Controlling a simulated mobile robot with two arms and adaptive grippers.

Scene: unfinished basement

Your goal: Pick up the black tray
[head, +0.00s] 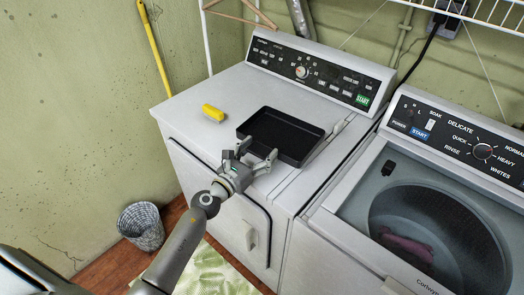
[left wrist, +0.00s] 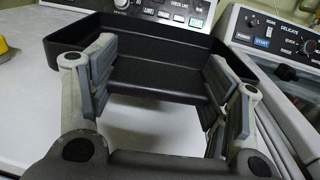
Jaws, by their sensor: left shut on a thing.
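The black tray (head: 283,134) is a shallow rectangular tray on top of the left-hand dryer, near its front edge. My left gripper (head: 250,158) is at the tray's near left side. In the left wrist view the tray (left wrist: 160,72) fills the middle, with the two fingers (left wrist: 160,90) spread wide on either side of its near part. The gripper is shut on the tray. The tray looks level and at or close to the dryer top; I cannot tell whether there is a gap beneath. My right gripper is not in view.
A yellow object (head: 213,112) lies on the dryer top (head: 195,92), left of the tray. The dryer's control panel (head: 318,73) rises behind. A washer (head: 345,200) with a dark cloth in its drum stands right. A basket (head: 141,226) is on the floor.

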